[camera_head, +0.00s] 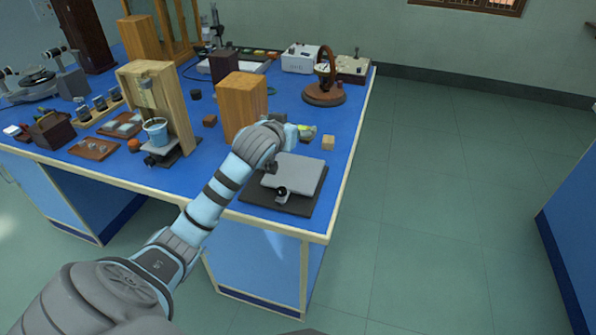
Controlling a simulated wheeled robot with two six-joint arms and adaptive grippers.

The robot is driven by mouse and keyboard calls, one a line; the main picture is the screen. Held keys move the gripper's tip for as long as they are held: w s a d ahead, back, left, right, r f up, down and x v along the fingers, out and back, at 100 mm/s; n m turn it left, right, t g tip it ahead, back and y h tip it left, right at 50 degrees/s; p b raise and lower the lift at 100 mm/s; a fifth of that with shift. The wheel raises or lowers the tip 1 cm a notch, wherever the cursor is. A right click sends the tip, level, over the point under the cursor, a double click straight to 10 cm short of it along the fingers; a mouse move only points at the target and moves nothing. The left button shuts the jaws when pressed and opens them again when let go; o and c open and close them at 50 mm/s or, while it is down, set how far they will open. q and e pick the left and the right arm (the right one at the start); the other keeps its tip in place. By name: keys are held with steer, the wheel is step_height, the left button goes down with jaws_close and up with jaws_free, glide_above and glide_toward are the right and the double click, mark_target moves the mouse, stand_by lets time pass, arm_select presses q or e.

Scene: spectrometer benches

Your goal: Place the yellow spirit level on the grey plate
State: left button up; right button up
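The grey plate (297,171) lies level on a dark base near the front right corner of the blue bench, with a black knob at its front. My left arm reaches in from the lower left, and my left gripper (296,135) is just behind the plate. A small yellow-green thing (307,130), perhaps the yellow spirit level, shows at the gripper's far end, partly hidden. I cannot tell whether the fingers are closed on it or only beside it. My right gripper is out of view.
A tall wooden block (243,105) stands just left of the gripper. A wooden stand with a blue bucket (156,131) is farther left. A round brown-based instrument (324,94) and a white box (301,58) stand behind.

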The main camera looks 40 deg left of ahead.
mark_target(293, 174)
arm_select(q)
step_height(293, 174, down, 12)
steer(key=b, duration=0.3)
steer(key=shift+d+f, duration=0.1)
steer(key=shift+f, duration=0.1)
steer(key=shift+r, duration=0.1)
steer(key=o, duration=1.2)
